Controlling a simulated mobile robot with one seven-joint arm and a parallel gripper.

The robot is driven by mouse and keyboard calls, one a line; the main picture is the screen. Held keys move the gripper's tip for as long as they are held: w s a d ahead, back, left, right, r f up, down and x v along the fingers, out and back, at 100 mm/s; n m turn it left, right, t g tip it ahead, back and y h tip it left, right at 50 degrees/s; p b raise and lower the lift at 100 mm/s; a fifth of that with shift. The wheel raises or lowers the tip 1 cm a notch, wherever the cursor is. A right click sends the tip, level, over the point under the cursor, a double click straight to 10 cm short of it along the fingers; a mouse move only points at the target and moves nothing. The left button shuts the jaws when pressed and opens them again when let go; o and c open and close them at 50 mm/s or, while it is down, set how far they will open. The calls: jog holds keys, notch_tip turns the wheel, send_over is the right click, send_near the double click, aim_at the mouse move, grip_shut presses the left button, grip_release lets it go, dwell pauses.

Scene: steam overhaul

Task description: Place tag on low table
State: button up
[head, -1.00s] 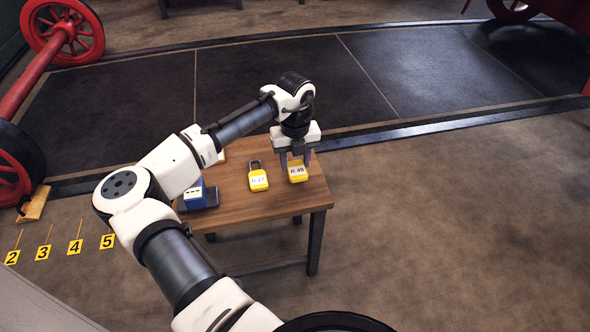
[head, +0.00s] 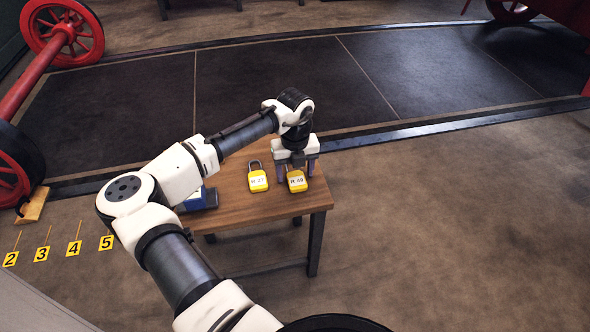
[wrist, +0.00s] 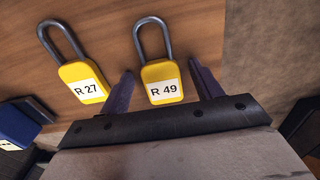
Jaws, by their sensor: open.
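Two yellow padlock-shaped tags with grey shackles lie on the wooden low table (head: 235,212). The tag labelled R 49 (head: 297,182) is near the table's right edge and also shows in the wrist view (wrist: 162,84). The tag labelled R 27 (head: 258,182) lies to its left and shows in the wrist view (wrist: 84,84). My gripper (head: 296,166) is open above the table at the R 49 tag. In the wrist view its two fingers (wrist: 160,84) stand apart on either side of that tag's body, with gaps.
A blue box-like object (head: 207,199) stands at the table's left, partly hidden by my arm. Numbered yellow markers (head: 74,248) are on the floor at left. A red wheelset (head: 62,35) stands at the far left. Open floor lies right of the table.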

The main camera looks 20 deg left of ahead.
aim_at(295, 174)
notch_tip(295, 174, up, 12)
jog(key=p, duration=0.1)
jog(key=shift+r+p, duration=0.15)
jog(key=shift+p, duration=0.25)
